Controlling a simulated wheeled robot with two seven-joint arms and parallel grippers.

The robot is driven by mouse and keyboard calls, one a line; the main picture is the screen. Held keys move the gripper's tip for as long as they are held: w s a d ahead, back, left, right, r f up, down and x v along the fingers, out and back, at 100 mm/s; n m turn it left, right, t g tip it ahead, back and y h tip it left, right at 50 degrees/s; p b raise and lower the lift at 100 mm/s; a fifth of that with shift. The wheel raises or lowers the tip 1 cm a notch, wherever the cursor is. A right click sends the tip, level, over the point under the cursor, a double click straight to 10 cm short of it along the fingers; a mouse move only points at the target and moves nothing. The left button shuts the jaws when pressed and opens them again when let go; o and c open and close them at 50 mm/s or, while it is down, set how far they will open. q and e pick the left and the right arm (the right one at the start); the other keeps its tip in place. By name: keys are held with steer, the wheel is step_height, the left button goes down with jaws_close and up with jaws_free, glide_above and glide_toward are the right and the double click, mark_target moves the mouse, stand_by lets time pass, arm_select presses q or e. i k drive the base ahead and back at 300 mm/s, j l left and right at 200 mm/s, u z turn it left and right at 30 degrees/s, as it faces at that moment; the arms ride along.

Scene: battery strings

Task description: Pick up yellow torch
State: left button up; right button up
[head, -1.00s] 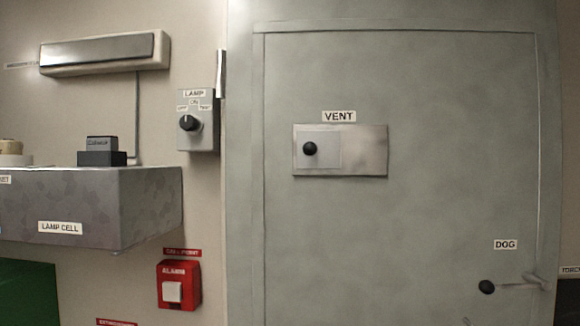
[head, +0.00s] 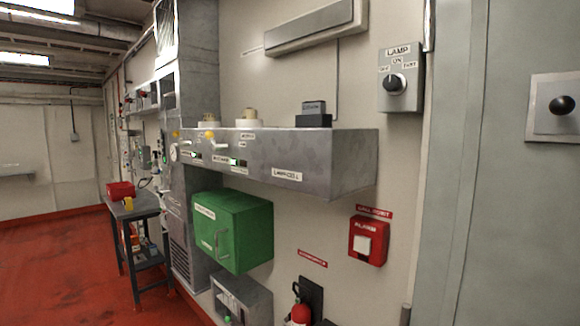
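I cannot make out a yellow torch for sure. A small yellow object (head: 128,203) stands on a dark side table at the left in the head view, near a red box (head: 120,190). It is too small to tell what it is. Neither of my grippers is in view.
A grey shelf (head: 340,165) labelled LAMP CELL juts from the wall above a green cabinet (head: 240,236). A red alarm box (head: 368,240), a fire extinguisher (head: 300,312) and a grey door (head: 500,230) are to the right. The dark side table (head: 140,212) stands on open red floor (head: 60,270).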

mark_target(128, 202)
steer(key=u, duration=1.45)
steer(key=i+u, duration=0.35)
steer(key=i, duration=5.05)
steer(key=i+j+z, duration=0.1)
steer(key=i+z, duration=0.3)
steer(key=i, duration=0.15)
steer(key=i+j+z, duration=0.25)
steer(key=i+z, duration=0.15)
steer(key=i, duration=0.15)
steer(key=i+j+z, duration=0.9)
steer(key=z, duration=2.75)
